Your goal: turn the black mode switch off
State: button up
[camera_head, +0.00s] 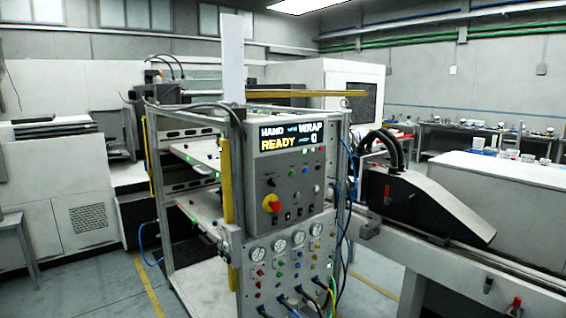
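A grey control panel (296,181) stands in the middle of the head view. A small dark knob (271,182) sits on its left side, above a large red knob on a yellow base (271,203). The dark knob may be the black mode switch, but it is too small to tell for sure or to read its position. More small dark controls (288,216) sit near the panel's lower edge. The display (290,137) above shows "HAND", "WRAP" and "READY". My gripper is not in view.
Below the panel are several gauges (257,254), coloured buttons and plugged-in cables (310,300). A frame with shelves (200,210) stands left of the panel. A conveyor with a black sloped housing (430,200) stands at right. Open floor (100,290) shows at lower left.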

aim_at(271, 182)
jog(key=i, duration=1.35)
jog(key=z, duration=1.6)
jog(key=i, duration=0.9)
jog(key=u, duration=2.35)
